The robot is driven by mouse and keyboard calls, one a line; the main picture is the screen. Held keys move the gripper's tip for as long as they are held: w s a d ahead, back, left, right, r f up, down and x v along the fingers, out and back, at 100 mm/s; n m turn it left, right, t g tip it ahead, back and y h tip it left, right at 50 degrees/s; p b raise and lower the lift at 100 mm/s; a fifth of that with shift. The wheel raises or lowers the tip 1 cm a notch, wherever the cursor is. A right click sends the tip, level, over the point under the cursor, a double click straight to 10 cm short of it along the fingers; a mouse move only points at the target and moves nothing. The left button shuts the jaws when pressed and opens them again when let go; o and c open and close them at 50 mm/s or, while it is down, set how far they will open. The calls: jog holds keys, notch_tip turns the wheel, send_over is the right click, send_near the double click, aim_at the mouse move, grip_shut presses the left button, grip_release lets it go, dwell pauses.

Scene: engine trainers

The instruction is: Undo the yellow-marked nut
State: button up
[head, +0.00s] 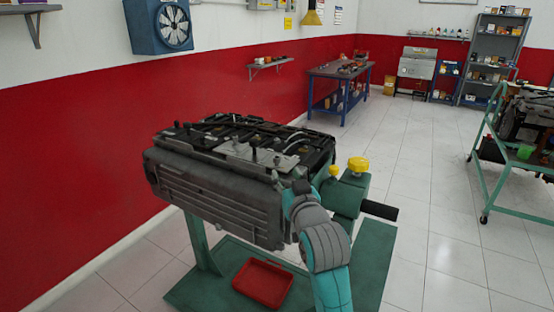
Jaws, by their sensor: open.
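The engine (215,190) is a dark grey block with a ribbed side, mounted on a green stand (352,195). My arm comes up from the lower right, and my gripper (287,183) is at the engine's right-hand end, near its top edge. The gripper is open; its fingers are small and dark against the engine, and I cannot tell whether they touch anything. I cannot make out a yellow-marked nut on the engine; the gripper and wrist cover part of that end.
A red tray (262,284) lies on the stand's base below the engine. A dark handle (379,210) sticks out to the right of the stand. A green trolley (510,166) with another engine stands at the right. The tiled floor between is clear. A red wall runs behind.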

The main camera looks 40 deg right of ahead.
aim_at(278, 160)
jog(key=x, duration=1)
grip_shut()
